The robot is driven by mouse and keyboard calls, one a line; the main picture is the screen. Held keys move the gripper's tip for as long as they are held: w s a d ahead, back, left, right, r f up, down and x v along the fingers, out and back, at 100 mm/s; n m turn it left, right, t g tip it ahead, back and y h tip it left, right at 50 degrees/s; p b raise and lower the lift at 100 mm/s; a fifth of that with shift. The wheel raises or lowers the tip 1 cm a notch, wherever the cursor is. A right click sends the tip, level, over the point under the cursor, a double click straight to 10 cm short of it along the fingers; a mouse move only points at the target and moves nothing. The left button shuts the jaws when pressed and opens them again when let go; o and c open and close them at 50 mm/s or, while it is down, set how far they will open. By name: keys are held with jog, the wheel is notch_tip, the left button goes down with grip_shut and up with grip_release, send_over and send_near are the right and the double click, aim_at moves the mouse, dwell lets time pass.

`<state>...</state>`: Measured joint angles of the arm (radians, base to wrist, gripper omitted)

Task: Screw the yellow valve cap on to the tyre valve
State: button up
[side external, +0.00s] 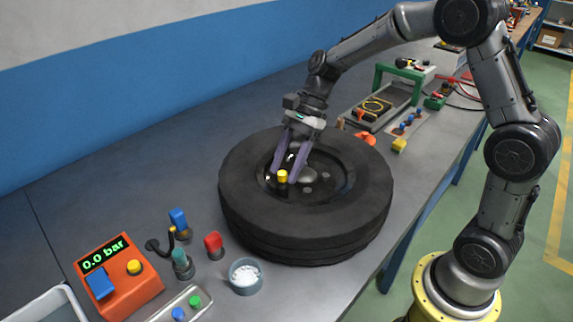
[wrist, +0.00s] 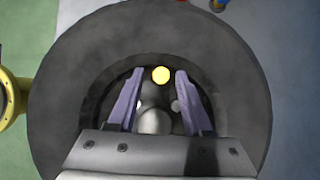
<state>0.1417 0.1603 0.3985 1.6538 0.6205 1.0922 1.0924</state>
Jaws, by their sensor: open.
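The yellow valve cap (side external: 282,176) sits upright on top of the dark valve stem (side external: 282,188) at the near side of the wheel's hub; I cannot tell how far it is threaded on. The cap also shows in the wrist view (wrist: 161,74) as a round yellow top. The black tyre (side external: 330,230) lies flat on the bench. My gripper (side external: 287,180) reaches down over the hub with its two purple fingers apart. In the wrist view my gripper (wrist: 161,72) has its fingertips on either side of the cap, with a visible gap on both sides.
An orange pressure gauge (side external: 120,275) reading 0.0 bar, a red-capped piece (side external: 214,245), a blue-capped piece (side external: 180,224) and a bowl of white bits (side external: 245,277) stand at the front left. A green-handled tray (side external: 378,107) lies behind the tyre.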

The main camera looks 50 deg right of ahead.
grip_shut()
